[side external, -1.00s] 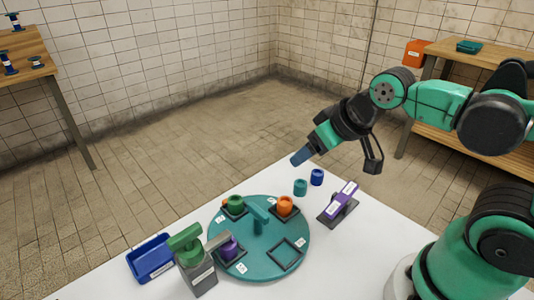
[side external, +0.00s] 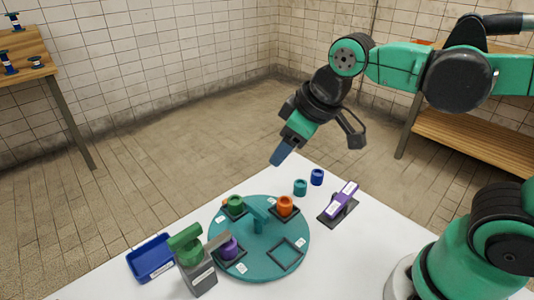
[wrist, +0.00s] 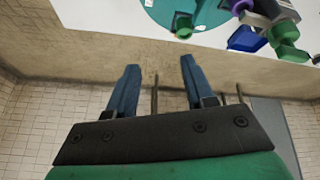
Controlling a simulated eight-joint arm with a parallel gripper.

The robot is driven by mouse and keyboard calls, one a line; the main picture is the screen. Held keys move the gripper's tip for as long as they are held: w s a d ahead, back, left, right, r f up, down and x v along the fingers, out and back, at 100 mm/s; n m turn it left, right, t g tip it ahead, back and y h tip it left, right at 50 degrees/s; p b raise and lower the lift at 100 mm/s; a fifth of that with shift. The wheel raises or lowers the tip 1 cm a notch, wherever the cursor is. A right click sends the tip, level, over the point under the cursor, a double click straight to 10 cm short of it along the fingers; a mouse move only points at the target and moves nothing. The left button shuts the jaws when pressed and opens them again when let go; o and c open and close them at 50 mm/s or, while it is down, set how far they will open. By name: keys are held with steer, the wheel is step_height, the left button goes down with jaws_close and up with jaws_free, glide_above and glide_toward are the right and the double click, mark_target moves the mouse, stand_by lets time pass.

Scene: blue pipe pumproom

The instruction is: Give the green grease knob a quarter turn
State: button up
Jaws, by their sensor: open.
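A green knob (side external: 185,240) sits on top of a grey block (side external: 199,276) with a sideways arm, at the front of the white table. The knob also shows at the upper right of the wrist view (wrist: 285,33). My gripper (side external: 281,155) is in the air beyond the teal turntable (side external: 264,243), pointing down and left, well apart from the knob. In the wrist view, my gripper (wrist: 160,72) has its two blue fingers spread with nothing between them.
The turntable carries a green ring (side external: 235,204), an orange one (side external: 285,205), a purple one (side external: 228,247) and an empty square frame (side external: 286,253). A blue tray (side external: 151,258) lies left of the grey block. A purple labelled piece (side external: 341,199) and two small cups stand behind right.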

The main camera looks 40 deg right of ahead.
steer(key=w+a+r+n+g, duration=0.2)
steer(key=a+n+g, duration=0.1)
steer(key=a+n, duration=0.65)
steer(key=n+g, duration=0.2)
steer(key=n, duration=0.2)
glide_above(184, 233)
steer(key=shift+f+h, duration=0.4)
steer(key=shift+f, duration=2.8)
steer(key=shift+c, duration=0.2)
jaws_close()
